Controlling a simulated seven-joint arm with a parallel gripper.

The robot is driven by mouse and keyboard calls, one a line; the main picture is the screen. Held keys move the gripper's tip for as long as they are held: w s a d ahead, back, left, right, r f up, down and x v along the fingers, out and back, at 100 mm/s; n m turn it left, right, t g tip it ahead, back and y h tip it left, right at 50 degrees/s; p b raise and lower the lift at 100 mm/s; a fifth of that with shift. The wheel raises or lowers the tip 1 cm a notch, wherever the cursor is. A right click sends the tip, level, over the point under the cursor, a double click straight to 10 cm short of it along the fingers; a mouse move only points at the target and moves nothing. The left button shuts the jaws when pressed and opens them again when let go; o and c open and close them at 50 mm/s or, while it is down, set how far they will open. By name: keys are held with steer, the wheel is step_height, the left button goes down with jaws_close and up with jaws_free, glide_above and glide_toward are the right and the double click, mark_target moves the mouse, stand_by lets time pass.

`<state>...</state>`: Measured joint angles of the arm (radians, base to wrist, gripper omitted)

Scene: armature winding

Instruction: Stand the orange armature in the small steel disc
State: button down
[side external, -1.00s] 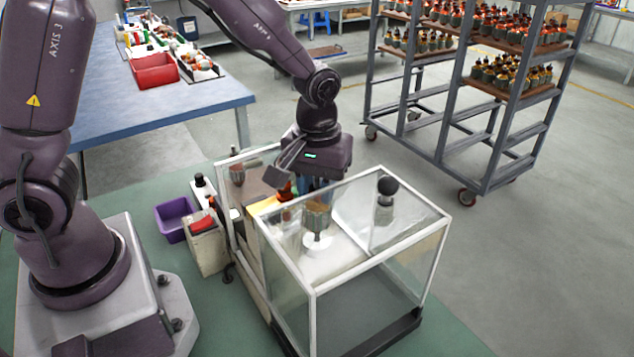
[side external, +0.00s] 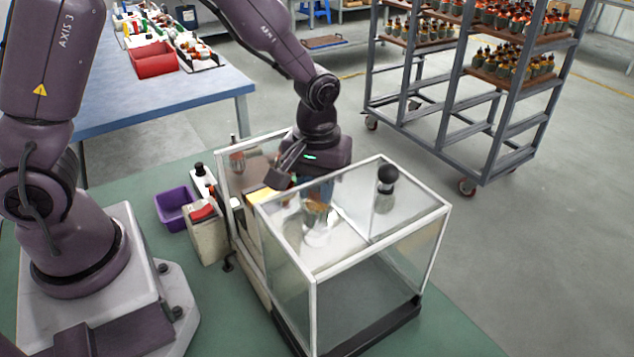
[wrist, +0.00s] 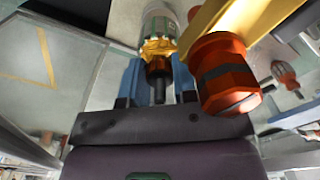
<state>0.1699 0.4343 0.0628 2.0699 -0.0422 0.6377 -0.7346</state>
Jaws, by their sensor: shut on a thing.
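My gripper (wrist: 158,85) is shut on the orange armature (wrist: 158,48), with one blue finger on each side of it. In the wrist view its dark shaft end and orange-brown collar point toward me, with yellow windings and a pale green body beyond. In the side view the armature (side external: 316,211) hangs upright below my gripper (side external: 318,188), seen through the clear guard. A pale round shape, apparently the small steel disc (side external: 318,240), lies directly below it. The guard's reflections hide whether the armature's lower end touches the disc.
A clear guard box (side external: 369,285) with white edges stands close around the work. A dark round knob (side external: 387,174) is at its right. In the wrist view a large orange-red cylinder (wrist: 225,75) and yellow bar sit close right of my fingers. A purple bin (side external: 174,208) stands left.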

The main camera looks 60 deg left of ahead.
steer(key=c, duration=0.8)
jaws_free()
steer(key=shift+r, duration=2.3)
step_height(320, 180, up, 13)
steer(key=s+a+r+m+t, duration=0.1)
steer(key=s+a+m+t, duration=0.1)
steer(key=s, duration=0.5)
steer(key=s+a+r+m+t, duration=0.1)
steer(key=s+a+m+t, duration=0.1)
steer(key=s+m, duration=0.3)
steer(key=s+t, duration=0.1)
steer(key=s, duration=0.2)
steer(key=shift+s+m+t, duration=0.15)
steer(key=shift+m+t, duration=0.15)
